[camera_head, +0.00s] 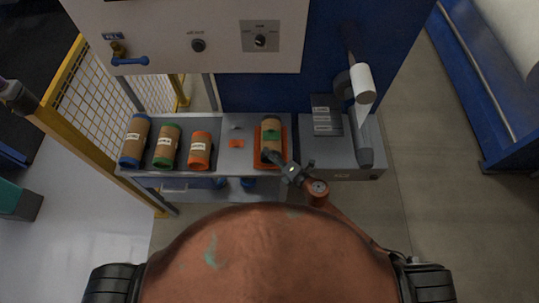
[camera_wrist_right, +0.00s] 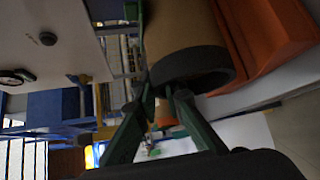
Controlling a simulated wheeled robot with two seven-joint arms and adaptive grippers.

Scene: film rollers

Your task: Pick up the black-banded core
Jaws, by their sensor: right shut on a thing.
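The black-banded core (camera_head: 271,126) is a brown cardboard tube over the orange tray (camera_head: 258,160) on the bench. In the right wrist view its brown side and dark end band (camera_wrist_right: 190,68) fill the upper middle, with the orange tray (camera_wrist_right: 268,45) close beside it. My right gripper (camera_head: 272,152) reaches in from the lower right and is shut on the core. Its green fingers show in the wrist view (camera_wrist_right: 160,100); part of the grip is hidden. I cannot tell whether the core touches the tray.
Blue-banded (camera_head: 134,140), green-banded (camera_head: 166,146) and orange-banded (camera_head: 200,150) cores lie left on the bench. A small orange piece (camera_head: 236,143) lies beside the tray. A grey machine with a white roll (camera_head: 362,84) stands right. A yellow-framed fence (camera_head: 88,85) is at left.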

